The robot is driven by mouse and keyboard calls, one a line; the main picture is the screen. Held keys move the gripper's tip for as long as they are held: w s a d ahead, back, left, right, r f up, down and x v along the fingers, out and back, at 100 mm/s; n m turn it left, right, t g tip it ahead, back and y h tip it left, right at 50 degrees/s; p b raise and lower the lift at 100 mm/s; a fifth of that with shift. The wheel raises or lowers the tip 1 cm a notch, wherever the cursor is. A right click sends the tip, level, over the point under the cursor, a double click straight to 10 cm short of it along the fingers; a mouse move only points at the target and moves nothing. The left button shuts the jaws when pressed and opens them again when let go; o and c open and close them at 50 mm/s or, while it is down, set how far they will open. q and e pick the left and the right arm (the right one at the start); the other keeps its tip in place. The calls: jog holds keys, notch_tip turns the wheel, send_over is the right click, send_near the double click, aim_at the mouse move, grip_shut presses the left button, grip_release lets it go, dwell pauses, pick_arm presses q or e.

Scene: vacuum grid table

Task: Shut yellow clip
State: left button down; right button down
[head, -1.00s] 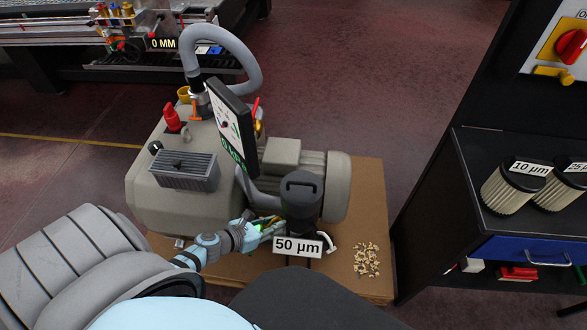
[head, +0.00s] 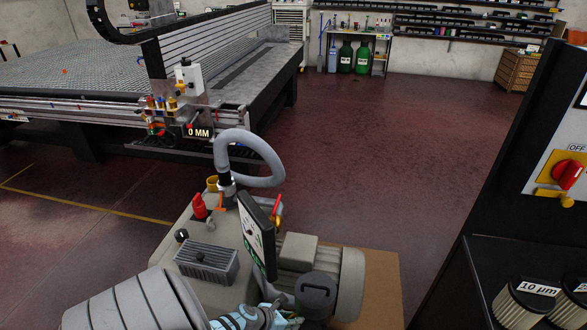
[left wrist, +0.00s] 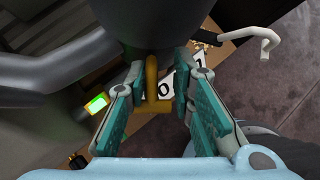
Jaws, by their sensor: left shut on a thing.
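The yellow clip (left wrist: 154,106) shows in the left wrist view, below a dark round filter housing (left wrist: 158,22). In the head view my left gripper (head: 283,319) is at the bottom edge, beside the black filter housing (head: 316,292) on the grey vacuum pump (head: 187,262); the clip is hidden there. My right gripper is not in view.
A white label (left wrist: 167,83) is partly visible behind the fingers. A bent white handle (left wrist: 265,43) lies to the right. In the head view a dark cabinet with a 10 µm filter (head: 524,305) stands at the right. The floor between is clear.

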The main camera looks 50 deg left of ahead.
pick_arm(q)
jog(key=c, duration=1.5)
grip_release()
jog(key=shift+a, duration=0.35)
jog(key=shift+o, duration=0.9)
jog(key=shift+f, duration=0.1)
jog(key=shift+d, duration=0.1)
jog(key=v, duration=1.2)
jog(key=shift+w, duration=0.1)
